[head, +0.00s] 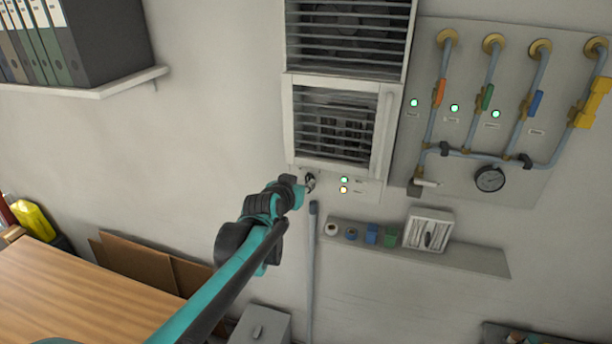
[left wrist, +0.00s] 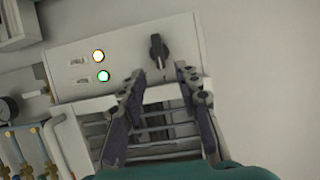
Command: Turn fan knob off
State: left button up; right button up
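The fan knob (left wrist: 158,50) is a dark knob on the pale control panel (left wrist: 120,62) in the left wrist view. Its pointer stands roughly upright in that picture. My left gripper (left wrist: 160,74) is open, its two dark fingers spread to either side of the line to the knob. The fingertips are just short of the knob in the picture, and nothing is between them. In the head view my left gripper (head: 308,183) is at the left end of the panel under the vent and hides most of the knob. My right gripper is in neither view.
Two lit indicators (head: 344,184) sit beside the knob. The louvred fan unit (head: 388,95) is above the panel. A pipe board with coloured valves and a gauge (head: 489,179) is at the right. A small shelf (head: 465,256) with little items is below right.

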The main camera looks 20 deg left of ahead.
aim_at(307, 179)
pick_arm(q)
jog(key=shift+p+x, duration=0.45)
jog(key=shift+x, duration=2.15)
grip_shut()
